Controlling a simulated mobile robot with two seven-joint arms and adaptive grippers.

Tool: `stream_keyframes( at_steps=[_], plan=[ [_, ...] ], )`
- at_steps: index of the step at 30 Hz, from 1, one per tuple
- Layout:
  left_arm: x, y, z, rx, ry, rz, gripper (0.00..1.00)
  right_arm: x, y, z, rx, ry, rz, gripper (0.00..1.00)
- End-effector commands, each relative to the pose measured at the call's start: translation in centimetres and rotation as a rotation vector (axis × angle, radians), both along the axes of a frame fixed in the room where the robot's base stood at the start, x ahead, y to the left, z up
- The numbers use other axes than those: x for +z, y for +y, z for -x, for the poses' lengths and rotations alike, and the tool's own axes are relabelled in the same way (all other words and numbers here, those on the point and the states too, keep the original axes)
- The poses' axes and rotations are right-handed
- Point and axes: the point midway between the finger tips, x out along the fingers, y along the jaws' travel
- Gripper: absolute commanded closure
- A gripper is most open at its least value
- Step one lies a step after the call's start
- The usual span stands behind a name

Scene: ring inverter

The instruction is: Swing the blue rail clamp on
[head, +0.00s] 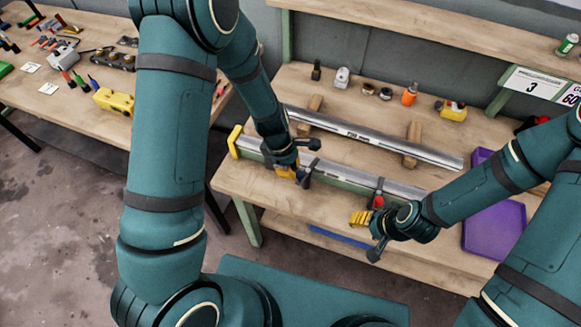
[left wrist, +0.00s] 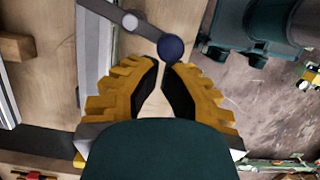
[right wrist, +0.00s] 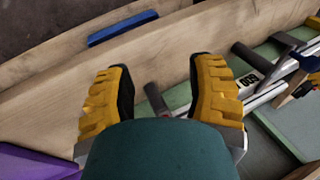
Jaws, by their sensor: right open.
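The blue rail clamp (head: 307,170) sits on the near rail (head: 340,178), beside my left gripper (head: 290,173). In the left wrist view its grey lever ends in a dark blue ball knob (left wrist: 171,47), just beyond the tips of my left gripper (left wrist: 160,68). Those fingertips are nearly together, with a narrow gap and nothing visible between them. I cannot tell whether they touch the knob. My right gripper (head: 361,217) is open beside the red clamp (head: 378,200). In the right wrist view a dark lever (right wrist: 155,98) shows between its open fingers (right wrist: 158,85).
A second rail (head: 370,137) rests on wooden blocks (head: 413,142) behind. A purple tray (head: 495,230) lies at the right, and a blue bar (head: 340,237) is low at the front. Bottles and small parts (head: 409,94) line the back. A tool table (head: 70,90) stands left.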

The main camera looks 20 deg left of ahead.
Motion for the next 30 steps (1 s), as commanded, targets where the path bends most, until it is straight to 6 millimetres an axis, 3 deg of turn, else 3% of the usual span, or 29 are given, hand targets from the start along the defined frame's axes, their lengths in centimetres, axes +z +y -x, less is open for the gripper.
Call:
stream_keyframes(
  at_steps=[24, 30],
  plan=[
    [0.0, 0.0, 0.0, 0.000, 0.000, 0.000, 1.00, 0.0, 0.0, 0.0, 0.000, 0.000, 0.000, 0.45],
    [0.1, 1.2, -0.3, 0.002, 0.000, 0.000, 1.00, 0.2, 0.0, 0.0, 0.000, 0.000, 0.000, 0.45]
  ],
)
